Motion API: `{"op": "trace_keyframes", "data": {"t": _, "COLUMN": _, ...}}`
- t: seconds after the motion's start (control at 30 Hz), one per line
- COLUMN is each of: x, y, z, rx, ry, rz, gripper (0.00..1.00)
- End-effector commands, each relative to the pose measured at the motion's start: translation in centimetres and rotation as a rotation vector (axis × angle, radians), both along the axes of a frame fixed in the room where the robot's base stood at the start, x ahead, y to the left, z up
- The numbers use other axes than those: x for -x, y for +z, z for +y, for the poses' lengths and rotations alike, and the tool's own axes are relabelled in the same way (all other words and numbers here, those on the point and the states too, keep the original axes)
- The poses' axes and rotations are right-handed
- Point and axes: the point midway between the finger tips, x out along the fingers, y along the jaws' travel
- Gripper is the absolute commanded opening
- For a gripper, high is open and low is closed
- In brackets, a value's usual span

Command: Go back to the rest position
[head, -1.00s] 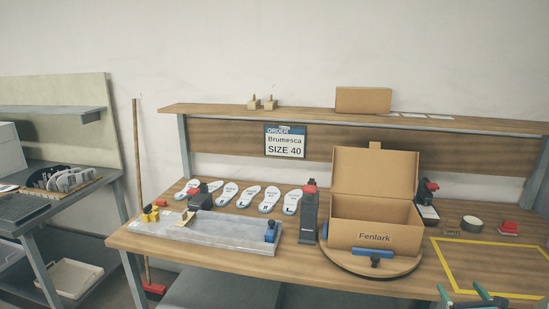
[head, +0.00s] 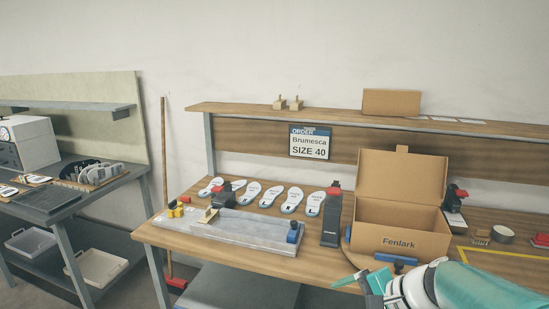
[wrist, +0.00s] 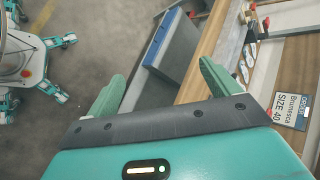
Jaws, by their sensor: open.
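My gripper (head: 368,283) shows at the bottom of the head view, just in front of the workbench (head: 190,256) edge and below the open cardboard box marked Fenlark (head: 395,241). In the wrist view, the two green fingers of my gripper (wrist: 160,88) are spread apart with nothing between them. Past them lie the grey floor and the bench edge. The teal arm reaches in from the bottom right of the head view and hides part of the turntable and the bench front.
Several white insoles (head: 271,196) lie along the bench behind a grey metal plate (head: 240,231). A black and red upright tool (head: 331,219) stands left of the box. A second bench (head: 85,189) stands at left. Open floor (wrist: 85,60) shows in the wrist view.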

Motion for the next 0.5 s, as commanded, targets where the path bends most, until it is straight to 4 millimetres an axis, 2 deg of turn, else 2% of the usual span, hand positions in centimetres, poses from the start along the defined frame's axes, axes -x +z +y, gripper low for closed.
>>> {"op": "trace_keyframes", "data": {"t": 0.03, "x": 1.6, "y": 0.5, "z": 1.1, "rx": 0.089, "ry": 0.08, "rz": -0.023, "gripper": 0.88}}
{"op": "trace_keyframes", "data": {"t": 0.2, "x": 6.5, "y": 1.2, "z": 2.4, "rx": 0.405, "ry": 0.329, "rz": -0.101, "gripper": 0.88}}
{"op": "trace_keyframes", "data": {"t": 0.4, "x": 10.7, "y": 2.5, "z": 1.8, "rx": 0.764, "ry": 0.573, "rz": -0.228, "gripper": 0.88}}
{"op": "trace_keyframes", "data": {"t": 0.5, "x": 11.9, "y": 3.2, "z": 1.2, "rx": 0.897, "ry": 0.651, "rz": -0.282, "gripper": 0.88}}
